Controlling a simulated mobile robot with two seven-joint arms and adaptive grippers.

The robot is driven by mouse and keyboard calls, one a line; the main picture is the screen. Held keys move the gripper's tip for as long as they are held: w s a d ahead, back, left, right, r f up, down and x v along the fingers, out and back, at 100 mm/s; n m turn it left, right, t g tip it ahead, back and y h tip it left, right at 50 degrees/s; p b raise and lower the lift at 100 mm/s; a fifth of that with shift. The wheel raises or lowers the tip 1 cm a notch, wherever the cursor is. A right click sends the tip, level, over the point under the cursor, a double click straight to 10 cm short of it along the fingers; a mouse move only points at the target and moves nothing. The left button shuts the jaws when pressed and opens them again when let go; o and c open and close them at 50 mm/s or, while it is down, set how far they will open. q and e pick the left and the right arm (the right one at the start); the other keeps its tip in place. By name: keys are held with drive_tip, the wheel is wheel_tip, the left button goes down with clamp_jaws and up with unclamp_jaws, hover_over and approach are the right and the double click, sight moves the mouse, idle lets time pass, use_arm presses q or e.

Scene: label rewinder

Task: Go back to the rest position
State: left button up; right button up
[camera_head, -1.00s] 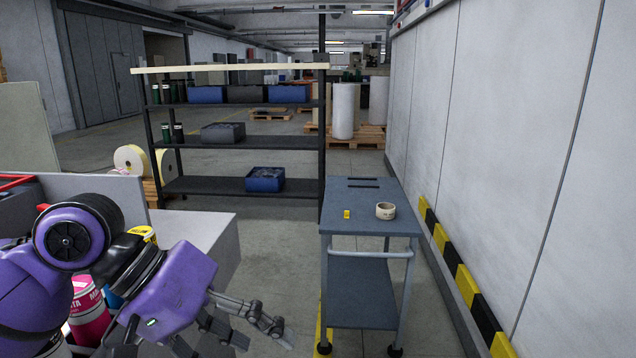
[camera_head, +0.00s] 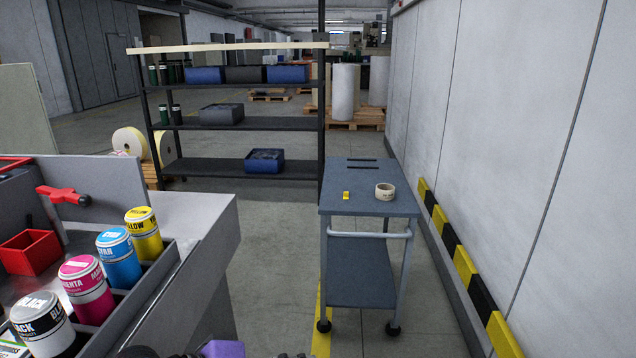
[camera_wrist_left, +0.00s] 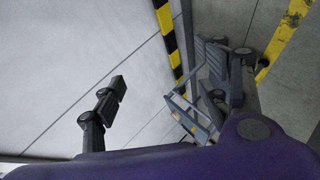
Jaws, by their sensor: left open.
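My left gripper (camera_wrist_left: 165,72) shows in the left wrist view, with its two dark fingers spread wide and nothing between them. Beyond the fingers are the pale wall, the floor and part of the blue-grey cart. In the head view only a purple piece of my arm shows at the bottom edge, and the left fingers cannot be made out clearly there. My right gripper is in neither view.
The cart (camera_head: 370,205) carries a tape roll (camera_head: 385,191) and a small yellow item (camera_head: 346,195). Ink cans, including a yellow one (camera_head: 144,232), stand in the bench at left. A shelf rack (camera_head: 240,168) stands behind. The wall (camera_head: 540,150) bounds the right.

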use_arm(q)
drive_tip(key=s+a+f+t+y, duration=0.1)
drive_tip(key=s+a+f+y, duration=0.25)
drive_tip(key=a+f, duration=0.55)
drive_tip(key=s+a+f+t+y, duration=0.1)
drive_tip(key=s+a+f+y, duration=0.2)
drive_tip(key=s+a+f, duration=0.55)
drive_tip(key=s+a+f+m+y, duration=0.2)
drive_tip(key=s+a+f+m, duration=0.3)
drive_tip(key=s, duration=0.5)
drive_tip(key=s+a+f+m+y, duration=0.25)
drive_tip(key=s+a+f, duration=0.35)
drive_tip(key=s, duration=0.4)
drive_tip(key=w+d+n, duration=0.3)
drive_tip(key=d+n, duration=0.3)
drive_tip(key=d, duration=0.7)
drive_tip(key=shift+t+h, duration=0.4)
drive_tip(key=shift+t, duration=0.2)
drive_tip(key=r+p, duration=0.1)
drive_tip(key=p, duration=0.1)
drive_tip(key=w+r+p, duration=0.1)
drive_tip(key=r+p, duration=0.1)
drive_tip(key=w+d+r+p, duration=0.1)
drive_tip(key=r+p, duration=0.1)
drive_tip(key=shift+r, duration=0.2)
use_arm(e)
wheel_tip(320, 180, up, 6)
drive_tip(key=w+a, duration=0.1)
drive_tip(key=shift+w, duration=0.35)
